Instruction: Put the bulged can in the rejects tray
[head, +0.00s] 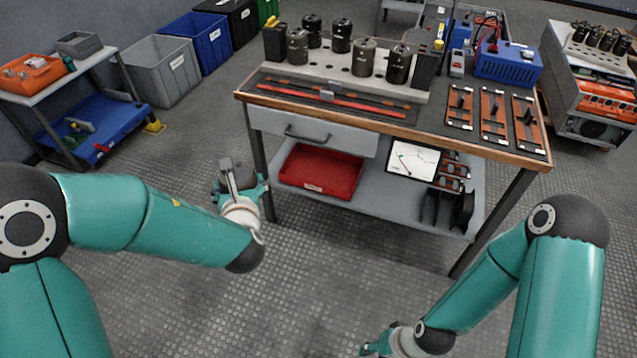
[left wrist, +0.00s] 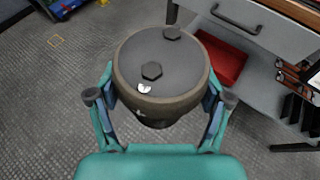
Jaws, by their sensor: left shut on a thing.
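My left gripper (head: 236,186) is shut on a dark cylindrical can (left wrist: 160,65), held in front of the bench's left leg. In the left wrist view the can's grey top shows two hex terminals and a small white mark near one of them. Its sides are between the two fingers; I cannot tell clearly how far the top bulges. A red tray (head: 322,168), likely the rejects tray, sits on the bench's lower shelf, to the right of the gripper; it also shows in the left wrist view (left wrist: 222,58). My right gripper (head: 374,348) is low at the bottom edge, its fingers mostly hidden.
Several dark cans (head: 363,57) stand in a pale rack (head: 330,72) on the bench. A drawer (head: 313,133) is above the red tray. A meter panel (head: 413,160) and black parts share the shelf. The floor before the bench is clear.

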